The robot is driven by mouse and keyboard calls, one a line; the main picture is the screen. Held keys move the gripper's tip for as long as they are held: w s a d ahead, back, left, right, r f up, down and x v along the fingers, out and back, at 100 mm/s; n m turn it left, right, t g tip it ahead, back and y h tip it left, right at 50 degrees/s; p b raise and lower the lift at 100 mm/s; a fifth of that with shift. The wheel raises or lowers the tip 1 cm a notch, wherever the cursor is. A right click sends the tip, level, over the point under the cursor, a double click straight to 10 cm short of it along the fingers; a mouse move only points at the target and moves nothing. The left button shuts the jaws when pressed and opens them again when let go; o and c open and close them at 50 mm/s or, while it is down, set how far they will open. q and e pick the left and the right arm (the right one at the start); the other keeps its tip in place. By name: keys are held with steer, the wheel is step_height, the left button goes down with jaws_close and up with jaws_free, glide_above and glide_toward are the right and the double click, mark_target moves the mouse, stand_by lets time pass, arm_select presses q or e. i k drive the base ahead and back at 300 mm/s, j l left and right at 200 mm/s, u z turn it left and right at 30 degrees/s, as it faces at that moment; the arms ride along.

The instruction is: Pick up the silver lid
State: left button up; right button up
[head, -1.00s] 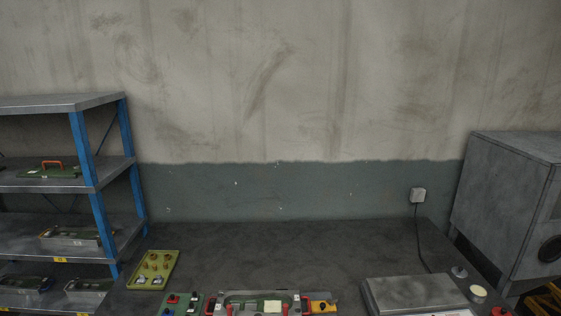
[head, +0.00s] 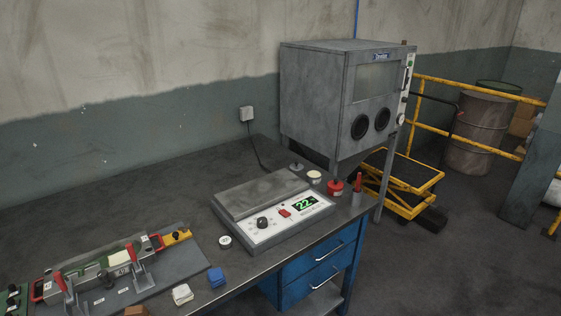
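A small grey metal disc with an upright knob (head: 296,167) sits on the bench behind the control box; it looks like the silver lid, but it is small and I cannot be sure. Next to it stand a round pot with a cream top (head: 314,177) and a red container (head: 335,187). Neither of my grippers shows in the head view.
A grey control box with a lit green display (head: 306,203) sits on the bench. Clamped tooling (head: 118,262), a white round piece (head: 225,242), a blue block (head: 216,278) and a white block (head: 182,294) lie left. A grey cabinet (head: 312,95) stands behind.

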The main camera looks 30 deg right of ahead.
mark_target(297, 166)
steer(key=z, duration=1.2)
